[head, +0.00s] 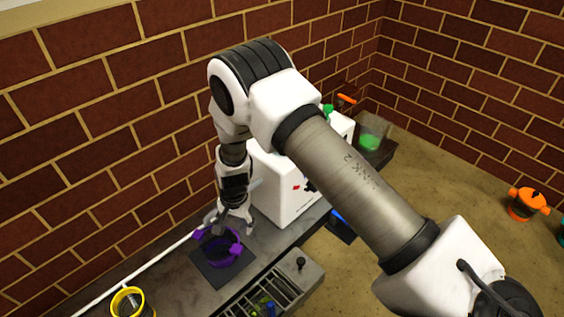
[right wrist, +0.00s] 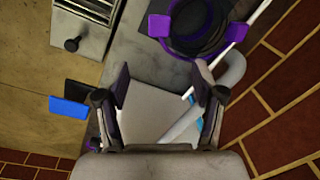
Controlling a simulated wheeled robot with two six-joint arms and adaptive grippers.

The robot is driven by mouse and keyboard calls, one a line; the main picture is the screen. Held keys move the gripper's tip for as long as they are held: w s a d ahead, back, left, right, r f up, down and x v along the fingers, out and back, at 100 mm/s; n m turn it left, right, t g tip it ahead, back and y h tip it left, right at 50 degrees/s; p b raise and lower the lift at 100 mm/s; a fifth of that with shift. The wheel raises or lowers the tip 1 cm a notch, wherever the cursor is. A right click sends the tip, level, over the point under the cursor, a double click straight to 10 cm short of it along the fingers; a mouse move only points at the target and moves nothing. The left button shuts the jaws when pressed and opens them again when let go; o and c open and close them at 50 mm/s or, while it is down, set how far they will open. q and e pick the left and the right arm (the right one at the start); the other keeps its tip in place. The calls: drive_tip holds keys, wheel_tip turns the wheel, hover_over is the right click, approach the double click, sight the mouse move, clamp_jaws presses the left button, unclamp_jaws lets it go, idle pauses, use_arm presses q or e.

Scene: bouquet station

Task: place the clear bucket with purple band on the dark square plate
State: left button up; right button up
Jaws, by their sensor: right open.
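The clear bucket with purple band (head: 222,260) appears to stand upright on the dark square plate (head: 222,278) on the grey counter. Its purple rim and side tabs show, and its inside looks dark. It also shows at the top of the right wrist view, as a purple ring (right wrist: 228,22). My right gripper (head: 232,222) is open and empty, just above and behind the bucket in the head view. In the right wrist view its two fingers (right wrist: 162,85) are spread with the bucket beyond them, apart from it. My left gripper is not in view.
A white machine (head: 282,190) stands right beside my right gripper. A white rod (head: 150,262) runs along the wall side of the counter. A yellow-banded bucket (head: 128,303) is at the front left. A drawer (head: 265,295) holds several items. A green-bottomed clear bucket (head: 372,133) stands farther back.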

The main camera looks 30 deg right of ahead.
drive_tip(key=s+d+f+n+h, duration=0.1)
drive_tip(key=s+d+f+n, duration=0.15)
drive_tip(key=s, duration=0.35)
drive_tip(key=s+d+f+n, duration=0.1)
drive_tip(key=s+d+f, duration=0.25)
drive_tip(key=s, duration=0.35)
drive_tip(key=s+n, duration=0.5)
drive_tip(key=s, duration=1.1)
drive_tip(key=shift+s+d+n+g, duration=0.15)
drive_tip(key=shift+s+n+g, duration=0.2)
drive_tip(key=shift+g, duration=0.05)
